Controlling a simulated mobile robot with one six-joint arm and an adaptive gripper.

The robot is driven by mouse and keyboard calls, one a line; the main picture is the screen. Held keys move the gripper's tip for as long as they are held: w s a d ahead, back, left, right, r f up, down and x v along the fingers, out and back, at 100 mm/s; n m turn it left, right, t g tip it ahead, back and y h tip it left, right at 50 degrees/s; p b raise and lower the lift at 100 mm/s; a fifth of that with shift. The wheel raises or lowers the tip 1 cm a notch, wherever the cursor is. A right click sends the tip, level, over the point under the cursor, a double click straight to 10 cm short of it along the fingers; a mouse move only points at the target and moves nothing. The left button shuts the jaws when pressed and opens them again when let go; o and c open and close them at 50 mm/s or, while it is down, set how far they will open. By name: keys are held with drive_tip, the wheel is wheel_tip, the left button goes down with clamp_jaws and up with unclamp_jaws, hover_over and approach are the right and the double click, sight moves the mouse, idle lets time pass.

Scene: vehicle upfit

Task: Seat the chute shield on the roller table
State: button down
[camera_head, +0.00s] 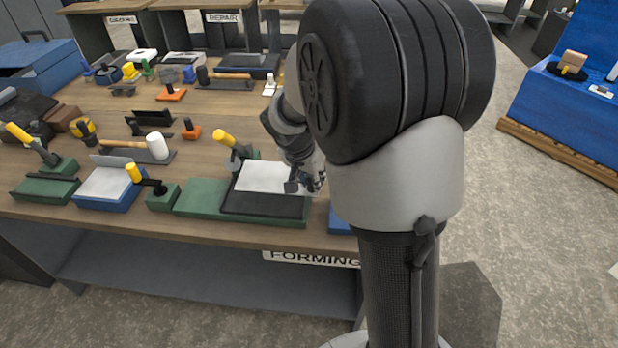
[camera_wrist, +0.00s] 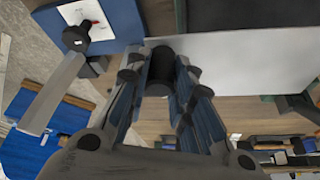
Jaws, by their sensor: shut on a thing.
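My gripper (camera_head: 303,184) is shut at the right edge of a flat pale sheet (camera_head: 264,177), which looks like the chute shield. In the wrist view, my gripper (camera_wrist: 172,80) has its fingers closing at the left end of the pale sheet (camera_wrist: 250,75), with a dark cylindrical part between them. The sheet lies level over or just behind a black bed (camera_head: 262,206) on a green base (camera_head: 196,197), likely the roller table. The black bed also shows beyond the sheet in the wrist view (camera_wrist: 250,15). I cannot tell whether sheet and bed touch. My arm hides part of the bench.
A yellow-handled clamp (camera_head: 228,143) stands behind the sheet's left side. Left are another clamp (camera_head: 143,179), a blue block with a pale top (camera_head: 108,188) and a white mallet (camera_head: 156,147). A blue fixture (camera_wrist: 90,20) lies close beside my gripper. The FORMING bench's front edge is near.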

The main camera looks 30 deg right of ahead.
drive_tip(key=shift+b, duration=0.45)
drive_tip(key=shift+f, duration=0.25)
wheel_tip(320, 180, down, 7)
drive_tip(key=b, duration=0.9)
hover_over(297, 205)
drive_tip(key=s+a, duration=0.1)
drive_tip(key=a, duration=0.1)
drive_tip(key=shift+s+d, duration=0.1)
drive_tip(key=shift+d, duration=0.1)
drive_tip(key=shift+f, duration=0.75)
idle(3.4)
idle(0.6)
drive_tip(key=c, duration=1.7)
unclamp_jaws()
